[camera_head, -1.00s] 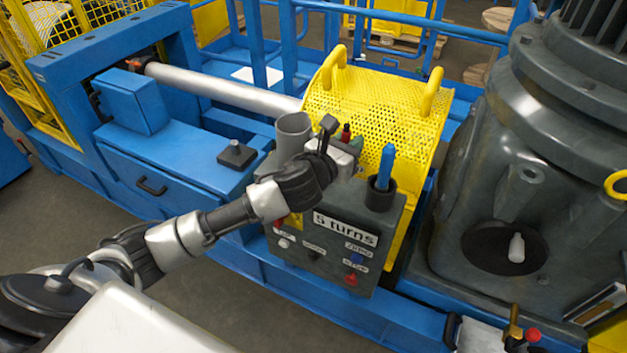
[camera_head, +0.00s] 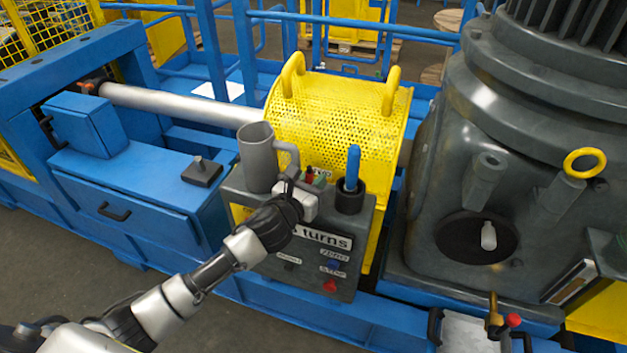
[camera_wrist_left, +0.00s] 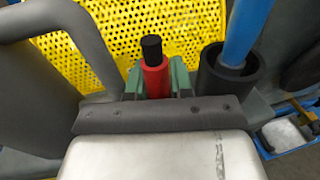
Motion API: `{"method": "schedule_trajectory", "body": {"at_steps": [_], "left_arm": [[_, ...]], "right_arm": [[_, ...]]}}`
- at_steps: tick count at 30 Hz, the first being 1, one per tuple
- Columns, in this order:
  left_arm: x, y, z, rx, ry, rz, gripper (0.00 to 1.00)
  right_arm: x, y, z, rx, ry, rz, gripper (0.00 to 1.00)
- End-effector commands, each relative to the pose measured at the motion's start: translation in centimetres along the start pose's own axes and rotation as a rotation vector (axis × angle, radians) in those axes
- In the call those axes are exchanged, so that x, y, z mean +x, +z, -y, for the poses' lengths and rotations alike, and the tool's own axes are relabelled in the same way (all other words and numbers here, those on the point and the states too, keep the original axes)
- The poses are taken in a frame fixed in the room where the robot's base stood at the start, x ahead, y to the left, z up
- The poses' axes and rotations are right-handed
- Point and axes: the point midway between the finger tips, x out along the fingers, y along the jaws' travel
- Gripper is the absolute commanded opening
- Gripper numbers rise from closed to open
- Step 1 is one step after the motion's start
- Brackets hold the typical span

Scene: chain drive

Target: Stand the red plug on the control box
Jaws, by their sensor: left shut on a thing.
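The control box (camera_head: 318,268) is grey, with a turns label and red and blue buttons on its front. My left gripper (camera_head: 309,176) is at its top, between a grey mug and a black cup. In the left wrist view my left gripper's green fingers (camera_wrist_left: 157,90) are shut on the red plug (camera_wrist_left: 155,78), which has a black top and stands about upright. In the head view only a small red part of the plug (camera_head: 310,171) shows. The plug's lower end is hidden, so I cannot tell whether it touches the box. My right gripper is out of view.
The grey mug (camera_head: 257,160) stands left of the gripper, its handle close by. The black cup (camera_head: 349,200) with a blue rod (camera_head: 353,165) is close on the right. A yellow perforated guard (camera_head: 330,120) rises behind. A large grey motor housing (camera_head: 480,200) stands further right.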

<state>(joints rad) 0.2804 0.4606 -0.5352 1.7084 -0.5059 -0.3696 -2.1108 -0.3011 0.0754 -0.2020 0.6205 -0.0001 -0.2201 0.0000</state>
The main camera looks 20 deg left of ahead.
Motion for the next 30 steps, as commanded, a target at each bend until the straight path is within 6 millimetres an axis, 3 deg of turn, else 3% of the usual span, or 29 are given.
{"method": "schedule_trajectory", "body": {"at_steps": [1, 2, 6, 17, 30], "left_arm": [[0.0, -0.2, 0.0, 0.000, 0.000, 0.000, 0.00], [0.0, -0.1, 0.0, 0.000, 0.000, 0.000, 0.26], [0.0, -0.1, 0.0, 0.000, 0.000, 0.000, 0.47], [-0.5, 0.0, 0.0, 0.001, 0.000, -0.001, 0.47], [-9.0, -0.1, 0.0, 0.001, -0.002, -0.002, 0.47]], "right_arm": [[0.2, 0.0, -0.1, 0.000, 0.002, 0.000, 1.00], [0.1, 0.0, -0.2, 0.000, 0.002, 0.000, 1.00], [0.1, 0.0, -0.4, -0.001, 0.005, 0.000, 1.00], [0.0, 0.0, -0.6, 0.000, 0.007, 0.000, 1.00], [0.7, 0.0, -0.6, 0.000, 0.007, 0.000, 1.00]]}}
